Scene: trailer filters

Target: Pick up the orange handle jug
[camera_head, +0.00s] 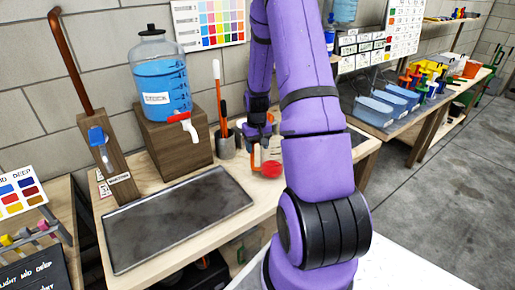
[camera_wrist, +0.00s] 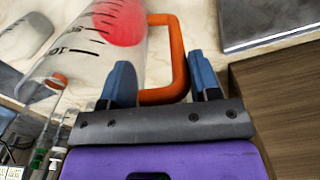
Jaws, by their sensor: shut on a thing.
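The orange handle jug (camera_wrist: 105,40) is a clear measuring jug with black graduation marks, a red round patch and an orange handle (camera_wrist: 179,50). It fills the upper left of the wrist view, tilted in the picture. My gripper (camera_wrist: 164,82) has its two blue fingers on either side of the handle's near end and is shut on it. In the head view my gripper (camera_head: 258,138) points down at the jug, where the orange handle (camera_head: 255,157) and red patch (camera_head: 271,169) show. My arm hides part of the jug. Whether its base touches the bench is unclear.
A dark metal tray (camera_head: 180,220) lies on the wooden bench, left of the jug. A blue water dispenser (camera_head: 160,85) stands on a wooden block (camera_head: 175,140) behind. A grey cup (camera_head: 226,145) with tools stands close left of my gripper. Blue bins (camera_head: 375,110) are at right.

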